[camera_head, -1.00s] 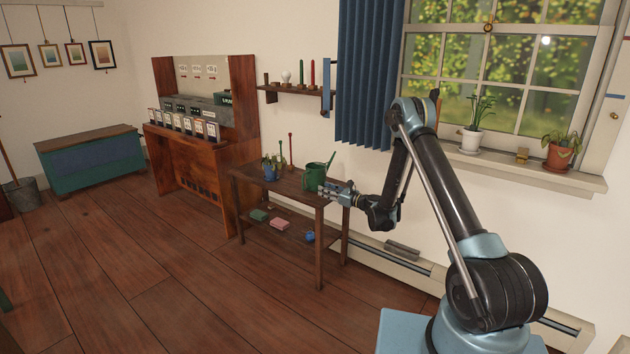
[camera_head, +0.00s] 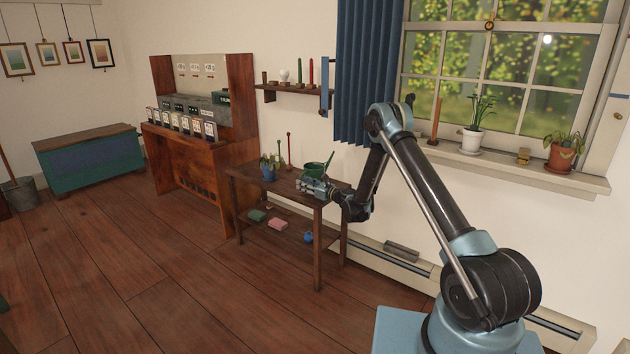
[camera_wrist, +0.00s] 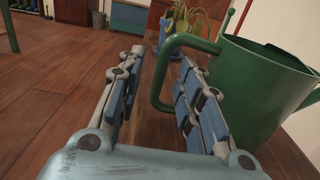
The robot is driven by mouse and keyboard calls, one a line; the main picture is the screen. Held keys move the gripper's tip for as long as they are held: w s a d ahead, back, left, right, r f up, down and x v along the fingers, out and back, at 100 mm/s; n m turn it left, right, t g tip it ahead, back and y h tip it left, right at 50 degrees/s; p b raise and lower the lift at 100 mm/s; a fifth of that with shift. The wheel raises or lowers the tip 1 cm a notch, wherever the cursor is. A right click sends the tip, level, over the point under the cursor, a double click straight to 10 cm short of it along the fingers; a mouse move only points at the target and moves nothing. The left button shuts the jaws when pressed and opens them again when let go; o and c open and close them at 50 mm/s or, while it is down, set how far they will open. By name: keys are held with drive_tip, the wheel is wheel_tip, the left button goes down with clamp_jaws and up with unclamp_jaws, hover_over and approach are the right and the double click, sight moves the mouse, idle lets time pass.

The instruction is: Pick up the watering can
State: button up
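The green watering can (camera_head: 315,168) stands on the top of the wooden table (camera_head: 240,171). In the wrist view the can (camera_wrist: 262,85) fills the right side, with its looped handle (camera_wrist: 158,72) toward my gripper. My gripper (camera_wrist: 162,60) is open, one finger on each side of the handle's outer bar. The right finger overlaps the handle's opening in this view. I cannot tell whether either finger touches the handle. In the head view my gripper (camera_head: 312,186) is in front of the can and hides its lower part.
A blue-potted plant (camera_head: 268,170) stands on the table, left of the can. A red stick-like object (camera_head: 289,150) rises behind it. The lower shelf holds a green block (camera_head: 257,215), a pink block (camera_head: 278,223) and a blue object (camera_head: 308,237). Floor left of the table is clear.

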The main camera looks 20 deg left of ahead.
drive_tip(key=x, duration=0.2)
drive_tip(key=shift+w+a, duration=0.1)
drive_tip(key=shift+a, duration=0.1)
clamp_jaws()
drive_tip(key=shift+r, duration=0.1)
